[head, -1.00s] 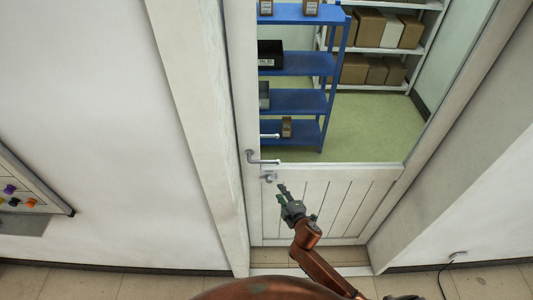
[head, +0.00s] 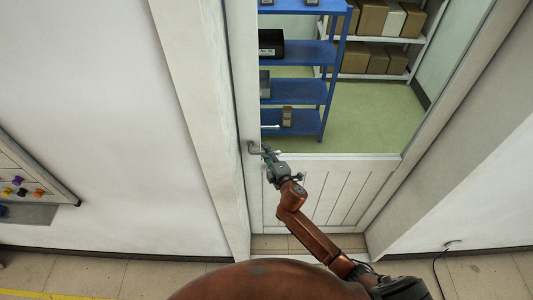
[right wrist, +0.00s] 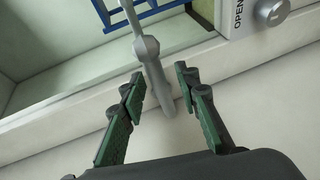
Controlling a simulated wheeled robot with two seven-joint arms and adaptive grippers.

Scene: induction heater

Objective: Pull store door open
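The store door (head: 325,192) is shut in its frame, white below with a large glass pane above. Its grey lever handle (head: 252,147) sits at the door's left edge. My right gripper (head: 268,153) is at the handle and hides part of it in the head view. In the right wrist view the handle (right wrist: 152,72) reaches in between the two green-padded fingers of the right gripper (right wrist: 155,88). The fingers are apart, with a gap on each side of the handle. My left gripper is not in view.
A lock plate marked OPEN (right wrist: 240,18) with a round knob is beside the handle. Through the glass stand a blue shelf (head: 300,90) and a white shelf with boxes. A cable (head: 440,265) lies at right.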

